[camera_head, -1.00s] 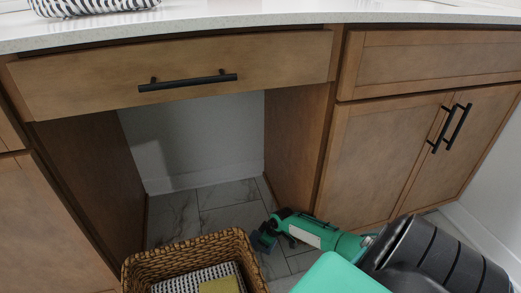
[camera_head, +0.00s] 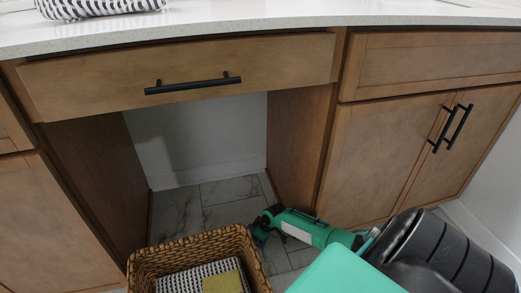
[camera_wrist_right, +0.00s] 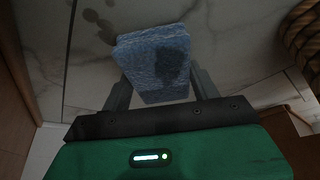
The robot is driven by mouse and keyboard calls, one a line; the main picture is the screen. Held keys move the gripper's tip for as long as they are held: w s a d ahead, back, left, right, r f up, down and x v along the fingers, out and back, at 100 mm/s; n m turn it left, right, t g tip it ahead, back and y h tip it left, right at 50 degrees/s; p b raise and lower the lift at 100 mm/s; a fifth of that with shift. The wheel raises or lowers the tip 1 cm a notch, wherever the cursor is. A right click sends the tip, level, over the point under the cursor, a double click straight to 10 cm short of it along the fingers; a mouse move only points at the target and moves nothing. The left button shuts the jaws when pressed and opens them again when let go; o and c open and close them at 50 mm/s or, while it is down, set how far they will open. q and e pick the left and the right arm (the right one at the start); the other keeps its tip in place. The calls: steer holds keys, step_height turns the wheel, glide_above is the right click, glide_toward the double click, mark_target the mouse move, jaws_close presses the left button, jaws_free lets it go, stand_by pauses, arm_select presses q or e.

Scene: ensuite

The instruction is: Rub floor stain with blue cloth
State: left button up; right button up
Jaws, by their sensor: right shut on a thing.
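The blue cloth (camera_wrist_right: 140,65) is a thick, folded pad in the right wrist view, with a dark patch on its right part. My right gripper (camera_wrist_right: 160,78) is shut on it, one finger on each side. Dark smudges (camera_wrist_right: 100,22) mark the marble floor just left of and beyond the cloth; this looks like the stain. In the head view my right gripper (camera_head: 263,226) is low by the opening under the counter, right of the basket. The cloth there is small and dark, and its contact with the floor cannot be told. My left gripper is out of view.
A wicker basket (camera_head: 143,268) with folded cloths stands close left of my right gripper; its rim shows at the wrist view's right edge (camera_wrist_right: 303,38). Wooden cabinets (camera_head: 385,150) flank the opening on the right. Marble floor (camera_head: 175,215) inside the opening is clear.

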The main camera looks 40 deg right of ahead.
steer(key=shift+r, duration=0.1)
step_height(320, 180, up, 6)
steer(key=p, duration=0.5)
steer(key=shift+a+p, duration=0.1)
steer(key=shift+p, duration=0.3)
step_height(320, 180, up, 3)
steer(key=p, duration=0.3)
steer(key=shift+s, duration=0.1)
